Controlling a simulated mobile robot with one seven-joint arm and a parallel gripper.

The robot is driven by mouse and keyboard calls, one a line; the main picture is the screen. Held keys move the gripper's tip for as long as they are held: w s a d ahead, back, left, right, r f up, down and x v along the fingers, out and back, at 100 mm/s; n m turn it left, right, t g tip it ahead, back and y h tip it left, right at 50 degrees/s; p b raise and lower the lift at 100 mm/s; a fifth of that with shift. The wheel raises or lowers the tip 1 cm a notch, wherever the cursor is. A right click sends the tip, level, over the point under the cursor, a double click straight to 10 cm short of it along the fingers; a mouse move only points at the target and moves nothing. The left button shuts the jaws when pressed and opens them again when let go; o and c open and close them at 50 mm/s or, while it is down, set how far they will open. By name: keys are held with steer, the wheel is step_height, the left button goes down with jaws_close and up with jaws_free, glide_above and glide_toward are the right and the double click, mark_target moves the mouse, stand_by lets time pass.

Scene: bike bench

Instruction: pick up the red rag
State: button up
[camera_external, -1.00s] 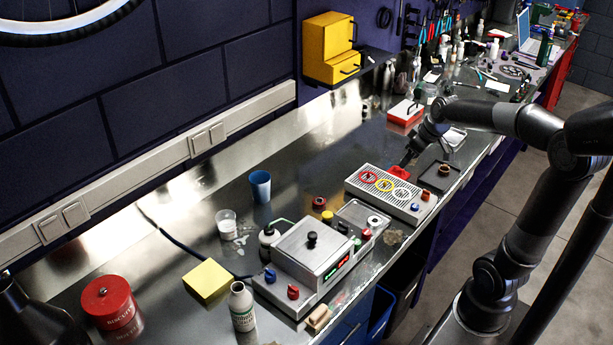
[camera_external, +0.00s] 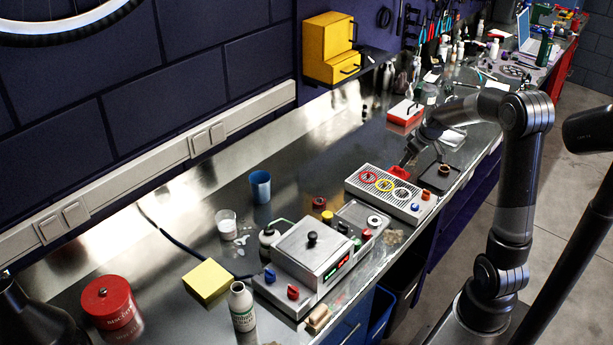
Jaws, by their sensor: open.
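A small bright red piece (camera_external: 399,172), which looks like the red rag, lies on the bench at the far edge of the perforated grey tray. My gripper (camera_external: 406,161) points down right at it from behind, its dark fingertips close to or touching it. The fingers are open; the gap between them is too small to make out. The gripper hides part of the area behind the red piece, and I cannot tell whether any cloth lies between the fingers.
The perforated tray (camera_external: 364,190) holds red, yellow and white rings. A dark square dish (camera_external: 440,178) stands just right of the gripper. A red and white box (camera_external: 405,113) stands behind. A grey machine with a lid (camera_external: 312,250) stands nearer. Bare bench lies left of the tray.

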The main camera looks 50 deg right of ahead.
mark_target(399, 171)
steer(key=x, duration=0.4)
steer(key=shift+a+f, duration=0.2)
steer(key=shift+f, duration=0.2)
steer(key=shift+c, duration=0.5)
jaws_close()
steer(key=shift+r, duration=0.15)
